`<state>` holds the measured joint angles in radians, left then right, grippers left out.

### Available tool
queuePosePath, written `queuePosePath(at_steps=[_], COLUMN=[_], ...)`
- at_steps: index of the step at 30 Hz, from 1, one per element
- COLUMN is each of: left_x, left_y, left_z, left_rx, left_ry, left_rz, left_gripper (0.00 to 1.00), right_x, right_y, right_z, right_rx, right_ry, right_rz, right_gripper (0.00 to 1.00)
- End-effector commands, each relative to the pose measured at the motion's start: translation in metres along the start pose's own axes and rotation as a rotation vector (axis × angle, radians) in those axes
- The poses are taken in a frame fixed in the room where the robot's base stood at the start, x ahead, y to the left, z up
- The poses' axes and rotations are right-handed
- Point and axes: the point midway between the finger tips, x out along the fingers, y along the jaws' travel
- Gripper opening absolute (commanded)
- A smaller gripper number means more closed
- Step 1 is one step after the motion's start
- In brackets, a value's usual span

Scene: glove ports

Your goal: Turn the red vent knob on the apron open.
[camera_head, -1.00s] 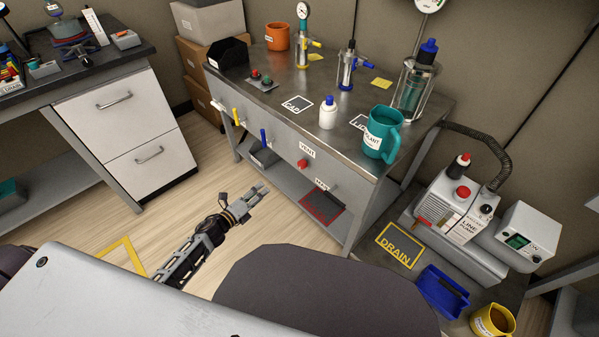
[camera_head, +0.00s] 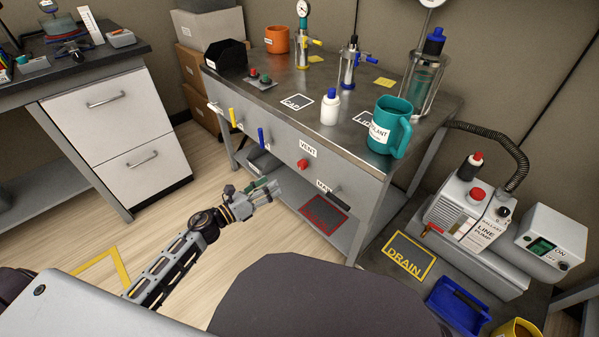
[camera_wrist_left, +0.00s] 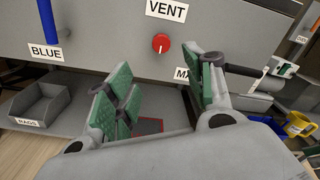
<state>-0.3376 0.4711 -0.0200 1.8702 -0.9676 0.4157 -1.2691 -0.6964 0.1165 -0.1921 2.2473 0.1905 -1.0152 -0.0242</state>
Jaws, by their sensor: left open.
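The red vent knob (camera_head: 303,164) sits on the grey apron (camera_head: 275,140) of the bench, below the VENT label (camera_head: 308,149). In the left wrist view the knob (camera_wrist_left: 161,43) shows ahead of the fingers, with a pale mark on its face. My left gripper (camera_head: 273,187) is open and empty, below and to the left of the knob, apart from it. In the left wrist view its green-padded fingers (camera_wrist_left: 165,92) are spread, and the knob appears above the gap between them. My right gripper is not in view.
A yellow handle (camera_head: 236,117), a blue handle (camera_head: 262,138) and a dark handle (camera_head: 336,192) are also on the apron. A lower shelf with a red-outlined mat (camera_head: 323,214) lies under it. The line pump (camera_head: 472,205) stands at the right. Floor before the bench is clear.

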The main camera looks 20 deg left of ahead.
Motion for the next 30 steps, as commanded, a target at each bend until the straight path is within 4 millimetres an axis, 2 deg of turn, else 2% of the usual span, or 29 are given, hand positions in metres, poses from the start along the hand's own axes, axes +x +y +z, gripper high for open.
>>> queuePosePath(at_steps=[17,30], left_x=[0.002,0.028], left_y=[-0.002,-0.002], left_z=[0.001,0.001], left_rx=[0.014,0.015], left_ry=[-0.001,-0.001], left_rz=[-0.007,-0.007], left_gripper=[0.53,0.53], right_x=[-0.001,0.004], right_y=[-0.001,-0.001], right_z=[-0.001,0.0], right_rx=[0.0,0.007], right_ry=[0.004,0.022], right_rz=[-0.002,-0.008], right_gripper=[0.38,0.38])
